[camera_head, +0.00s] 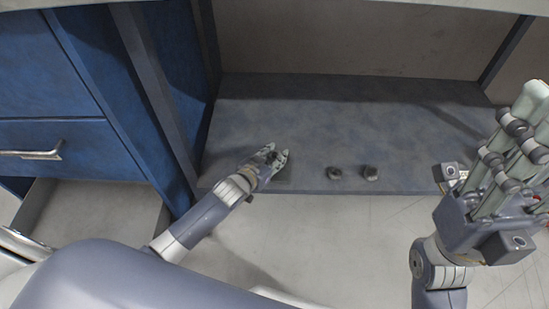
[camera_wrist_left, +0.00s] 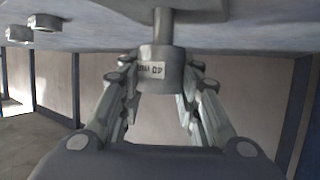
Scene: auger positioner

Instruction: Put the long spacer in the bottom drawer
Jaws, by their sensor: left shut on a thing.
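My left gripper (camera_head: 272,156) is over the low blue-grey shelf, near its front edge. In the left wrist view its fingers are shut on a grey cylindrical spacer (camera_wrist_left: 155,60) with a small white label. A narrower stem of the spacer reaches to the shelf surface, which lies at the top of that view. In the head view the spacer is mostly hidden by the fingers. The bottom drawer (camera_head: 95,205) is pulled open at the lower left and its visible inside looks bare. My right gripper (camera_head: 527,125) is raised at the right edge, its fingers overlapping.
Two small dark cylinders (camera_head: 334,172) (camera_head: 370,173) stand on the shelf (camera_head: 300,115), right of my left gripper. The blue cabinet (camera_head: 60,145) with a closed upper drawer stands at the left. My left arm covers part of the open drawer. Pale floor is clear in front of the shelf.

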